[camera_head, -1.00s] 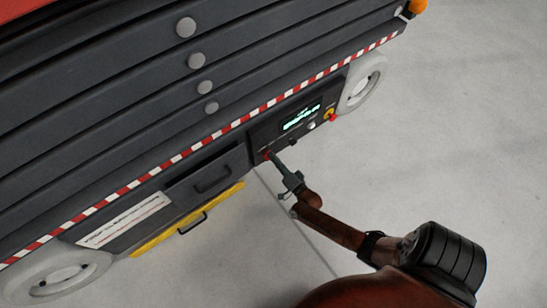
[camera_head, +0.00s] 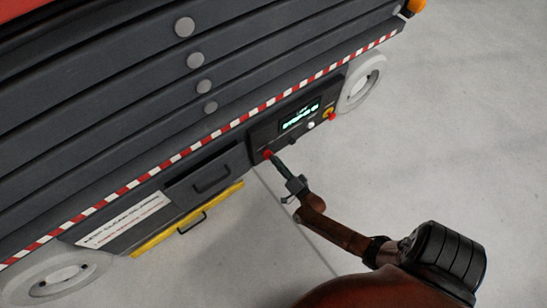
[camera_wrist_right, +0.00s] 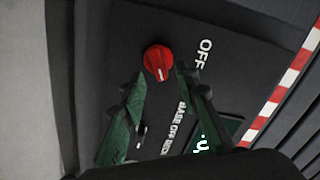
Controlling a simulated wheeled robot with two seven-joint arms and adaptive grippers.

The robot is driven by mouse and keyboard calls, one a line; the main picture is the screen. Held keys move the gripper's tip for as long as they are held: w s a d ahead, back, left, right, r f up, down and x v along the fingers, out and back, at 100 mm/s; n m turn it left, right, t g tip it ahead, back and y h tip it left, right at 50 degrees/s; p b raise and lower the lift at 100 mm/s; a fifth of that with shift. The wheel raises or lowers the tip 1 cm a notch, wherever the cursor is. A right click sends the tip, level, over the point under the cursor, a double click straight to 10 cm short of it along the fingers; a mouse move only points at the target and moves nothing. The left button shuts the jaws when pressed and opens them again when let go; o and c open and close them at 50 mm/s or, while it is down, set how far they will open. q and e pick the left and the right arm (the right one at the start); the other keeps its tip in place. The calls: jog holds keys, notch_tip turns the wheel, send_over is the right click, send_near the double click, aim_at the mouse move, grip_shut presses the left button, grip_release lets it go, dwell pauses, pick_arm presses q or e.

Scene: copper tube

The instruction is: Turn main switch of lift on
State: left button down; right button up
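The main switch is a round red knob (camera_wrist_right: 158,62) on the lift's dark control panel (camera_wrist_right: 110,40). Its white mark points toward the bottom of the right wrist view, and the word OFF is printed to its right. In the head view the red knob (camera_head: 267,154) shows at the panel's left end. My right gripper (camera_wrist_right: 160,78) is open, its two green fingers spread just short of the knob, with nothing between them. In the head view my right gripper (camera_head: 279,163) points at the knob from the lower right. My left gripper is out of view.
A lit green display (camera_head: 300,119) is on the panel, with a yellow-and-red button (camera_head: 329,114) beyond it. A drawer with a handle (camera_head: 212,180) and a yellow bar (camera_head: 165,236) are left of the panel. Grey wheels (camera_head: 361,84) flank the lift. The floor at right is clear.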

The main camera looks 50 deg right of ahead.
jog(key=v, duration=0.9)
jog(key=shift+s, duration=0.35)
